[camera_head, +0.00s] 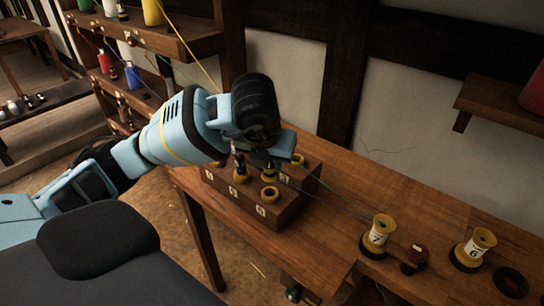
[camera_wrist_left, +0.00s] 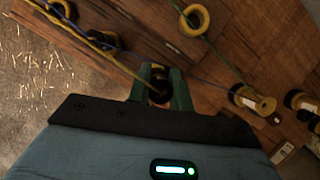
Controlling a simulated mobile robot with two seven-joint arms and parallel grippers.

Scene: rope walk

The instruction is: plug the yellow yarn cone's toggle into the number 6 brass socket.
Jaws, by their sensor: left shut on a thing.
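My left gripper (camera_head: 256,158) is over the wooden block (camera_head: 286,213) of brass ring sockets, pointing down. In the left wrist view its two green fingers (camera_wrist_left: 159,92) are shut on a dark toggle (camera_wrist_left: 159,88). A yellow yarn (camera_wrist_left: 126,67) runs from the upper left to that toggle. The block's number plates are too small to read surely, and the gripper hides part of the sockets. A brass spool-shaped piece marked 6 (camera_head: 473,249) stands on the bench at the right. Whether the held toggle touches a socket, I cannot tell.
A brass spool-shaped piece marked 7 (camera_head: 379,236) stands left of the 6. A small dark red piece (camera_head: 414,259) and a black ring (camera_head: 511,282) lie near. Blue and green yarns cross the bench (camera_head: 400,195). Shelves with yarn cones (camera_head: 133,75) stand at the upper left.

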